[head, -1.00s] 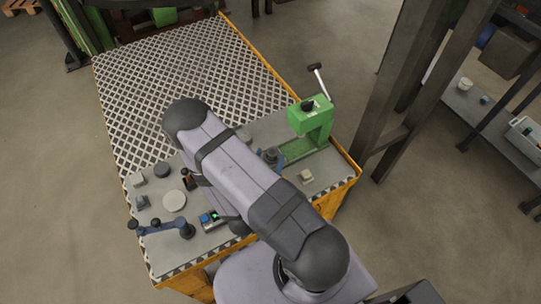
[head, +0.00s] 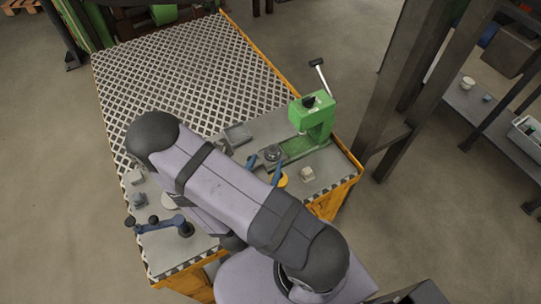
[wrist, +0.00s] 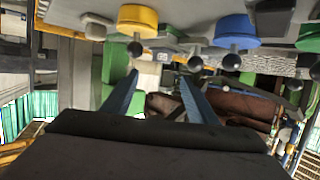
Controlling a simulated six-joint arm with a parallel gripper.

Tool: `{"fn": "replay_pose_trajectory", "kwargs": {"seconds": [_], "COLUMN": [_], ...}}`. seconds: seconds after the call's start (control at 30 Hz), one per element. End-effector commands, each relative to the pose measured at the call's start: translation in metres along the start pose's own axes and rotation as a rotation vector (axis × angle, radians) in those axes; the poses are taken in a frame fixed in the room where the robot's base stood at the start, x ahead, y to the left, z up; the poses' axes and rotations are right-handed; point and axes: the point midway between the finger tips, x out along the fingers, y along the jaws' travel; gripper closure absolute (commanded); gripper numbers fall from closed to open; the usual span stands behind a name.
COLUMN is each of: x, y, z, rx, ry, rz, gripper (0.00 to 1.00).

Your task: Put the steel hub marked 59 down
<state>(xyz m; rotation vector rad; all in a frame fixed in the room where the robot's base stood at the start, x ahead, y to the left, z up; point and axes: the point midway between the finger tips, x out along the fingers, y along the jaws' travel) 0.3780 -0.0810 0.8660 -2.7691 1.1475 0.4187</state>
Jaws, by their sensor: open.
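A dark grey round hub (head: 273,153) stands upright on the bench top, beside the base of the green press. Its marking is too small to read. My gripper (head: 266,162) has its two blue fingers spread apart, just on the near side of the hub. The fingers look clear of it, but the exact gap cannot be told. In the wrist view my gripper (wrist: 159,76) is open, with nothing held between the fingers. I cannot make out the hub there.
The green press (head: 312,118) with its raised lever stands behind and right. A small pale block (head: 307,174) and a yellow round piece (head: 283,182) lie near the front edge. A grey tray (head: 237,136) lies left of the hub. A blue-armed fixture (head: 165,225) stands front left.

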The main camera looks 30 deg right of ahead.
Motion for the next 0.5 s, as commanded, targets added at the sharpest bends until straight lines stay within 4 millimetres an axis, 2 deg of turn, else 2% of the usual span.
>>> {"fn": "replay_pose_trajectory", "kwargs": {"seconds": [0.27, 0.37, 0.5], "x": [0.002, 0.007, 0.017], "y": [-0.003, -0.009, -0.029], "z": [-0.004, -0.011, -0.030], "rx": [0.075, 0.201, 0.509], "ry": [-0.033, -0.088, -0.215], "rz": [0.018, 0.044, 0.106], "gripper": [0.47, 0.47, 0.47]}}
